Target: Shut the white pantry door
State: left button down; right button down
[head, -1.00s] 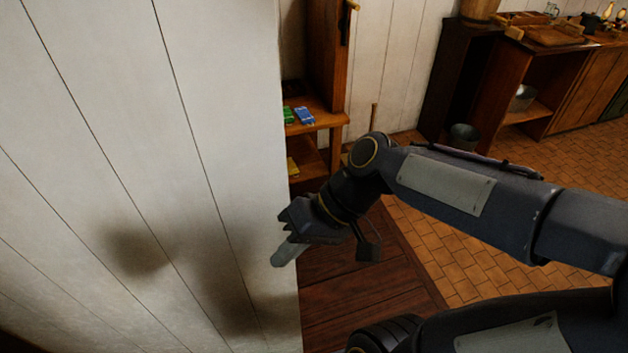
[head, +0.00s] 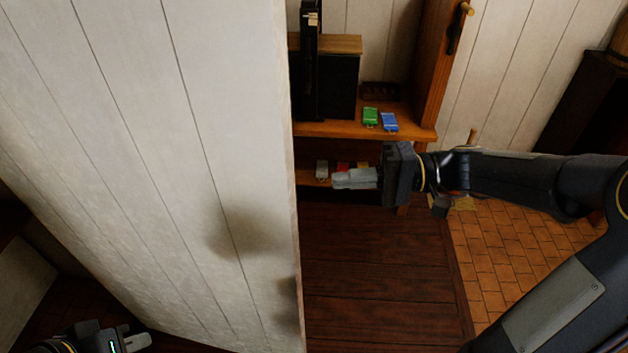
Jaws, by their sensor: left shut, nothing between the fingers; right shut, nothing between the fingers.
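A tall white planked panel (head: 130,130) fills the left half of the head view. It looks like the white pantry door, though no handle or hinge shows on it. Its free edge (head: 297,230) runs down near the middle of the picture. My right gripper (head: 340,180) is shut and empty. It points left in front of the shelves, a little right of that edge, with a visible gap in the picture. My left gripper (head: 142,342) is shut and empty at the bottom left, partly cut off by the frame, below the panel's lower edge.
A wooden shelf unit (head: 350,130) behind the panel holds a green packet (head: 371,116), a blue packet (head: 389,121) and small items lower down. A brown wooden upright (head: 440,60) with a brass knob stands right of it. Dark planks (head: 375,270) and orange tiles (head: 505,245) look clear.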

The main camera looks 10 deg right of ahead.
jog(key=w+a+p, duration=0.1)
jog(key=w+a, duration=0.2)
jog(key=a, duration=0.5)
jog(key=shift+a+y, duration=0.3)
jog(key=shift+f, duration=0.1)
